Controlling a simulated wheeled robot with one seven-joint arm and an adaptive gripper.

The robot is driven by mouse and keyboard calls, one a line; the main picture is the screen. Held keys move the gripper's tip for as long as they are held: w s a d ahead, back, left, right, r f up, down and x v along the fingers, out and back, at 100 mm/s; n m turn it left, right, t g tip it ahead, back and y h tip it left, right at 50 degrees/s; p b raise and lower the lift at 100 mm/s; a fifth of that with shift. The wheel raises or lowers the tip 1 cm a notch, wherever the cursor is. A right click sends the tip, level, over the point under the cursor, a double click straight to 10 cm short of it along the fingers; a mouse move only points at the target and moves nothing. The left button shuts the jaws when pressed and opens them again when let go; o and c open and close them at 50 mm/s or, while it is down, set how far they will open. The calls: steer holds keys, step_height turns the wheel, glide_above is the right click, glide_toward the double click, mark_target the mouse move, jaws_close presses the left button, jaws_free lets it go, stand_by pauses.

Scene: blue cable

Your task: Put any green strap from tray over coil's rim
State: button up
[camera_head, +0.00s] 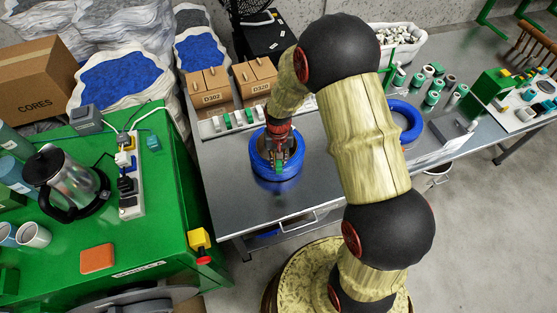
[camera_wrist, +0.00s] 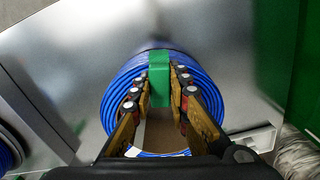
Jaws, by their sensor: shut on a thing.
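A blue cable coil (camera_head: 277,178) lies flat on the metal table. It fills the middle of the wrist view (camera_wrist: 113,97). My gripper (camera_head: 281,150) is over the coil, pointing down. In the wrist view, my gripper (camera_wrist: 160,82) is shut on a green strap (camera_wrist: 159,76). The strap lies across the coil's rim at the top of that view; I cannot tell whether it is seated on the rim or just above it. The pale tray (camera_head: 210,126) stands behind the coil with several green and white straps in it.
Two cardboard boxes (camera_head: 208,88) stand behind the tray. A second blue coil (camera_head: 407,117) lies right of my arm, with several green spools (camera_head: 432,97) beyond. A green bench (camera_head: 165,220) is at left. The table in front of the coil is clear.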

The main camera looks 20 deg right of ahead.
steer(key=shift+f, duration=0.4)
stand_by(0.8)
steer(key=o, duration=0.4)
steer(key=o, duration=0.3)
steer(key=o, duration=0.3)
steer(key=shift+r+p, duration=2.25)
steer(key=shift+r, duration=1.3)
